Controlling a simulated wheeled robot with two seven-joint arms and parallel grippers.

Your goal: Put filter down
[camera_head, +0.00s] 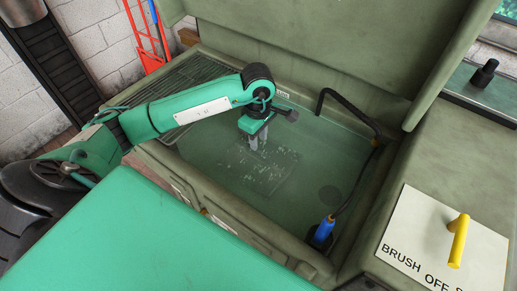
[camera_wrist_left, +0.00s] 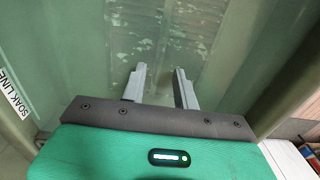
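A flat, dark rectangular panel with pale specks (camera_head: 272,174) lies in the green wash basin (camera_head: 215,165). I take it for the filter, though its details are hard to make out. Pale flecks on it also show in the left wrist view (camera_wrist_left: 145,43). My left gripper (camera_head: 256,144) points down over the panel's upper left part. In the left wrist view, the two grey fingers of my left gripper (camera_wrist_left: 160,75) are apart with nothing between them. The height of the fingertips above the panel is hard to judge. My right gripper is not in view.
A black bent spout (camera_head: 345,98) stands at the basin's right side, and a blue-handled brush (camera_head: 325,229) is at its front right corner. A ribbed drain shelf (camera_head: 188,82) is at the left. A sign with a yellow handle (camera_head: 458,240) lies right. The raised lid is behind.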

